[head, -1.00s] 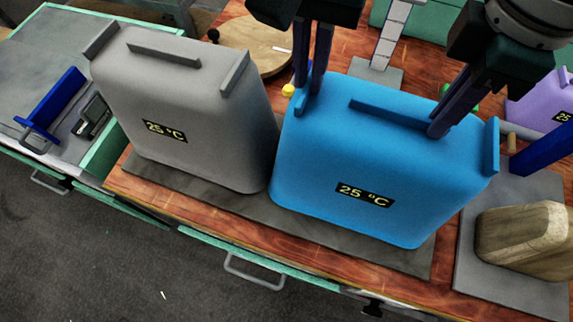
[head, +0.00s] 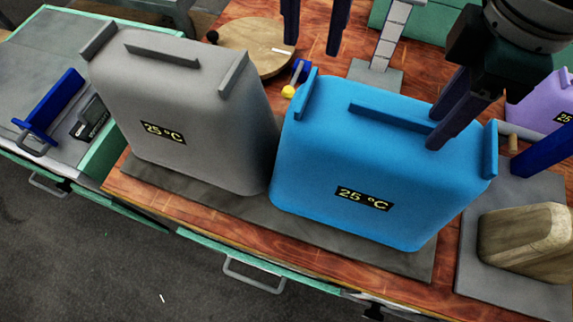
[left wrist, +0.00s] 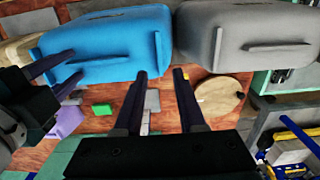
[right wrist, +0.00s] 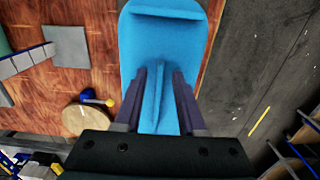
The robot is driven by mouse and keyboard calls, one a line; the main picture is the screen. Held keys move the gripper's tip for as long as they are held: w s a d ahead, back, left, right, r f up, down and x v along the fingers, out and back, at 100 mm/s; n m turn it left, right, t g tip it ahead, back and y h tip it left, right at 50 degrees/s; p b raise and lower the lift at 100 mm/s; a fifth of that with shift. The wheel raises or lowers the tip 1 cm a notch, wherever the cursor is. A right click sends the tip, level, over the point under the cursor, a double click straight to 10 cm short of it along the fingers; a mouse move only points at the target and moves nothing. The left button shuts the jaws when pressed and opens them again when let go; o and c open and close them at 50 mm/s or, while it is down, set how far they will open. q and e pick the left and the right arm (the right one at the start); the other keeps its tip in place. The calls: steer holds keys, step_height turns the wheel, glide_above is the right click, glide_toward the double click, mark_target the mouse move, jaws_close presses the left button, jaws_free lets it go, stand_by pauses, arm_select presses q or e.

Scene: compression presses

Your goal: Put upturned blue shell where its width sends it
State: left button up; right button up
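The blue shell (head: 335,155), marked 25 °C, stands on a dark grey plate with its middle ridge and end tabs upward. It also shows in the left wrist view (left wrist: 105,45) and the right wrist view (right wrist: 165,45). My right gripper (head: 448,105) is open over its top; in the right wrist view its fingers (right wrist: 158,75) lie either side of the ridge with gaps. My left gripper (head: 315,45) is open and empty, behind the blue shell and apart from it. A grey shell (head: 200,125), also marked 25 °C, stands to its left.
A beige block (head: 530,240) sits on a grey plate at the right, beside a blue upright piece. A purple shell (head: 535,105) is behind it. A round wooden board (head: 250,45) and a yellow-tipped blue piece (head: 290,91) lie behind the shells. Drawers (head: 250,275) line the front.

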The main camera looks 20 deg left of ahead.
steer(key=shift+r, duration=0.3)
arm_select(q)
step_height(320, 180, up, 5)
steer(key=shift+r, duration=0.15)
arm_select(e)
step_height(320, 180, up, 12)
steer(key=shift+f, duration=0.25)
